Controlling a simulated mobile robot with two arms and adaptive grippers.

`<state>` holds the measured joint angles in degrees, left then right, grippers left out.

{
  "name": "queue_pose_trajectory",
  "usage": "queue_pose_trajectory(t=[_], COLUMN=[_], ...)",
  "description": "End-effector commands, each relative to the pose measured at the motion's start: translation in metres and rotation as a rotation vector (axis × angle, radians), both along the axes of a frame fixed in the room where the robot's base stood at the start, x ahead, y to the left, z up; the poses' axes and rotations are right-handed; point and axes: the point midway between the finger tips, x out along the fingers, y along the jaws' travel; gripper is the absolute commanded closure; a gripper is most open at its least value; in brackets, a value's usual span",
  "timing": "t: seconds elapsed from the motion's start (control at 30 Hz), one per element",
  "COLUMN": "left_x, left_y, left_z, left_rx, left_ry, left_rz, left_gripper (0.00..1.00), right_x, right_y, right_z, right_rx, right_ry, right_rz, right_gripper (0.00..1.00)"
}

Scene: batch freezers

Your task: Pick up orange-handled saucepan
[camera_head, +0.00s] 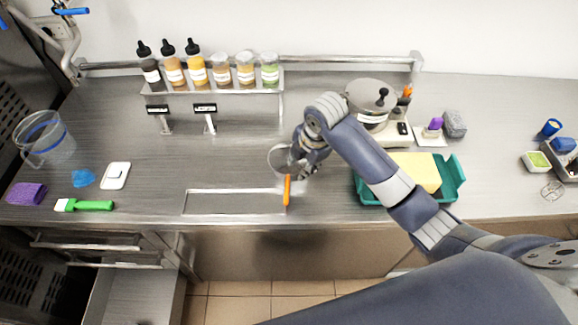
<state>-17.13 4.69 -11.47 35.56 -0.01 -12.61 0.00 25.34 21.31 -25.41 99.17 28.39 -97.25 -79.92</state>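The orange-handled saucepan (276,156) is on the steel counter near the middle of the head view. Only part of its round, shiny body shows. Its orange handle (287,191) points toward the front edge of the counter. My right gripper (294,171) is at the pan, near the end of the handle where it meets the body, and covers the pan's right side. The fingers are small and dark here, so I cannot tell whether they are open, shut or touching the pan. My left gripper is not in view.
A rectangular recess (235,191) lies left of the handle. A teal tray (452,181) holding a yellow block (417,168) sits right, under my arm. A scale with a lidded pot (372,95) stands behind. Bottles (196,72) line the back shelf.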

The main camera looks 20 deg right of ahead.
Motion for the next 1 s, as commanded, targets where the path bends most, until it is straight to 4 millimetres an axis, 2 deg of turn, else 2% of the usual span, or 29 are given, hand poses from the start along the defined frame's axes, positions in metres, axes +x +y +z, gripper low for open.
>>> queue_pose_trajectory(t=[0.1,0.33,0.5,0.63,0.97,1.0], left_x=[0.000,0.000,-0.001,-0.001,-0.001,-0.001], left_y=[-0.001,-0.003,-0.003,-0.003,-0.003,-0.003], left_z=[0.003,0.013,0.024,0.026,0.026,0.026], left_rx=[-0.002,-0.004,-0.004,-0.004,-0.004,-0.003], left_ry=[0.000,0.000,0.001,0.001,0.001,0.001], left_rz=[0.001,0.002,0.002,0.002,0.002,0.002], left_gripper=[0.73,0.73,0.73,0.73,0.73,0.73], right_x=[0.002,0.007,0.013,0.017,0.019,0.019], right_y=[0.001,0.000,-0.003,-0.002,-0.002,-0.002], right_z=[-0.011,-0.025,-0.045,-0.058,-0.065,-0.065], right_rx=[0.001,0.001,0.001,0.002,0.001,0.001], right_ry=[0.002,0.003,0.004,0.001,-0.001,-0.001], right_rz=[-0.002,-0.003,-0.001,-0.003,-0.001,-0.001], right_gripper=[0.70,0.70,0.70,0.70,0.70,0.72])
